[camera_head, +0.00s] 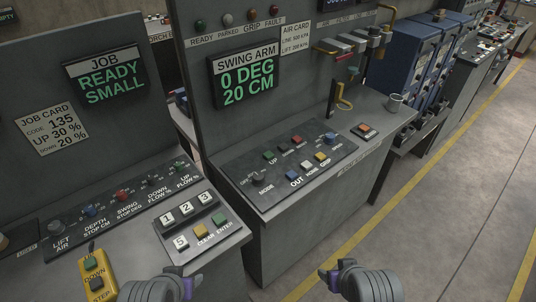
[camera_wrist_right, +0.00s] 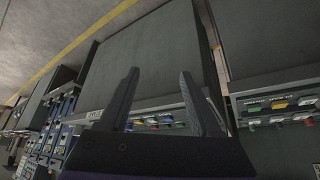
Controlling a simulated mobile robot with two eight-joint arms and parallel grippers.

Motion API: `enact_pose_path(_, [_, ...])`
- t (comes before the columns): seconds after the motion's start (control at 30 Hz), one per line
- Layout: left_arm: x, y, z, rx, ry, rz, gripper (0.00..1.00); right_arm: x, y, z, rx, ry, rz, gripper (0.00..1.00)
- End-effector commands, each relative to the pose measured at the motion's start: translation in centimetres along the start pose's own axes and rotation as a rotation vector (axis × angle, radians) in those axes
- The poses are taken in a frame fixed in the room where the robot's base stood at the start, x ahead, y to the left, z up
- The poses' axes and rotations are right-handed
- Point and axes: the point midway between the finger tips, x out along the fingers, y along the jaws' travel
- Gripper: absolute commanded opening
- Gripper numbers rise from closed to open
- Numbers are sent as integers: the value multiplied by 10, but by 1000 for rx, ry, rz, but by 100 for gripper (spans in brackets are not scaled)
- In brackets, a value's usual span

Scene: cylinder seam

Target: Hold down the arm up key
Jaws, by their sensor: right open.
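The swing arm console has a dark key panel (camera_head: 300,165) on its sloped top. A green key (camera_head: 269,155) sits in its upper row, right by the label UP. My right gripper (camera_head: 325,275) is low in the head view, in front of and below this panel, well apart from the keys. In the right wrist view its two fingers (camera_wrist_right: 158,90) are spread with nothing between them. My left gripper (camera_head: 187,286) is at the bottom, near the left console's keypad. Its fingers are too small to read.
A swing arm display (camera_head: 247,79) reads 0 DEG, 20 CM. The left console has a job display (camera_head: 106,78), several knobs, a number keypad (camera_head: 195,226) and a yellow pendant (camera_head: 97,272). Open floor (camera_head: 440,210) lies right.

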Motion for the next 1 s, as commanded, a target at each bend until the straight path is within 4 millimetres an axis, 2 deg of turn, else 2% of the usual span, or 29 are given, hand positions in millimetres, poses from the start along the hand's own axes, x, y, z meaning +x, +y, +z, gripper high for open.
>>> enact_pose_path(0.03, [0,0,0,0,0,0,52,0,0,0,0,0,0,54])
enact_pose_path(0.33, [0,0,0,0,0,0,52,0,0,0,0,0,0,0])
enact_pose_path(1.0, [0,0,0,0,0,0,52,0,0,0,0,0,0,0])
